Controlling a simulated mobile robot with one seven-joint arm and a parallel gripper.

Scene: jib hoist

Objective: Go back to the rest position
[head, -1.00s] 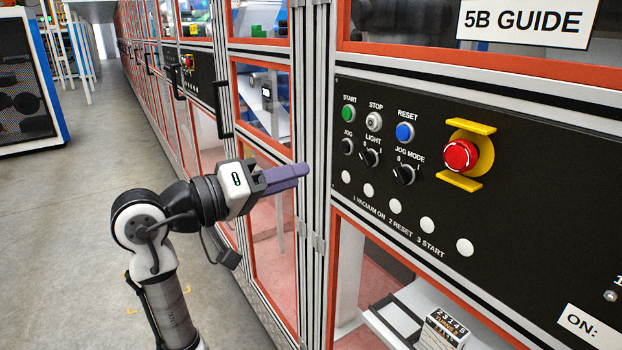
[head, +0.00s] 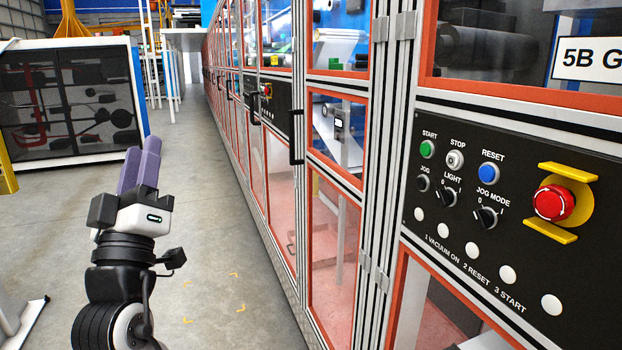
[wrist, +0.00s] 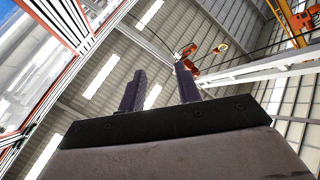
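My gripper (head: 142,150) is at the left of the head view, pointing up, with two purple fingers and a white and black body. It is clear of the machine panel and holds nothing. In the wrist view the two fingers (wrist: 160,85) stand apart with the roof showing between them. The black control panel (head: 455,235) is at the right, with a green start button (head: 428,149), a blue reset button (head: 489,174) and a red emergency stop (head: 553,202) on yellow.
The long machine front with orange-framed doors (head: 336,255) runs away along the right. Grey floor (head: 225,275) with yellow corner marks is open beside it. A blue and white cabinet (head: 70,105) stands at the far left. An orange crane (wrist: 292,25) shows overhead in the wrist view.

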